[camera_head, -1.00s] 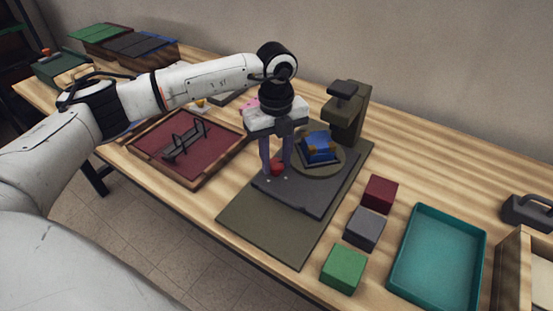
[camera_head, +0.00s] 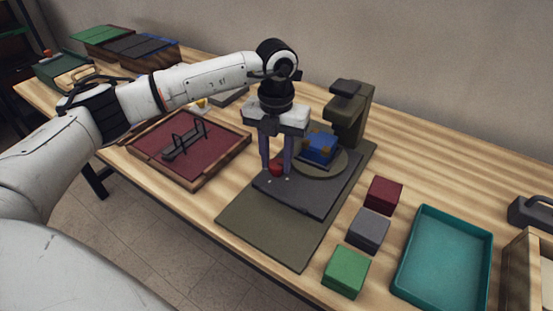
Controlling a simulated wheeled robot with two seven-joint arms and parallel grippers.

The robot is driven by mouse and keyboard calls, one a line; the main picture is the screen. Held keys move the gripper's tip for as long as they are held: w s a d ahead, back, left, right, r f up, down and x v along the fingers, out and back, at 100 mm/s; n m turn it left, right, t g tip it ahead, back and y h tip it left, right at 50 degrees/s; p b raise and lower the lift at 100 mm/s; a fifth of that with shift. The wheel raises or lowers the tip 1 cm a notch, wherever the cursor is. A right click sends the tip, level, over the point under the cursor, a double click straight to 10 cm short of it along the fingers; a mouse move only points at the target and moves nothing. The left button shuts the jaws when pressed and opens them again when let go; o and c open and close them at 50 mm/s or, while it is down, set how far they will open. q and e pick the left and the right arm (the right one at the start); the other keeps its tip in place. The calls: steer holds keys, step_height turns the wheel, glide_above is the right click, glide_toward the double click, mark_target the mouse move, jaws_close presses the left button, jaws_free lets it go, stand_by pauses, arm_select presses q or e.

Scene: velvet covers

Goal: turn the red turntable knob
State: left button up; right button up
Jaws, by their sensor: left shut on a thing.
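The red turntable knob (camera_head: 276,170) sits at the near left part of the dark base plate (camera_head: 310,196). My left gripper (camera_head: 277,167) points down over it, with its two purple fingers on either side, shut on the knob. Behind the gripper is the round olive turntable (camera_head: 334,166), with a blue box-like piece with brown corners (camera_head: 321,148) on it. The gripper hides part of the turntable and of the blue piece. My right gripper is not in view.
An olive-grey stand (camera_head: 347,120) rises behind the turntable. Red (camera_head: 384,194), grey (camera_head: 368,230) and green (camera_head: 345,271) blocks lie to the right, beside a teal tray (camera_head: 440,265). A wood-framed red tray (camera_head: 190,152) with a black rack is at left.

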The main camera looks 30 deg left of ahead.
mark_target(276, 164)
arm_select(q)
steer(key=shift+m, duration=0.3)
steer(key=o, duration=1)
steer(key=shift+o, duration=0.2)
steer(key=shift+r, duration=0.15)
step_height(276, 164, up, 10)
steer(key=shift+b, duration=0.3)
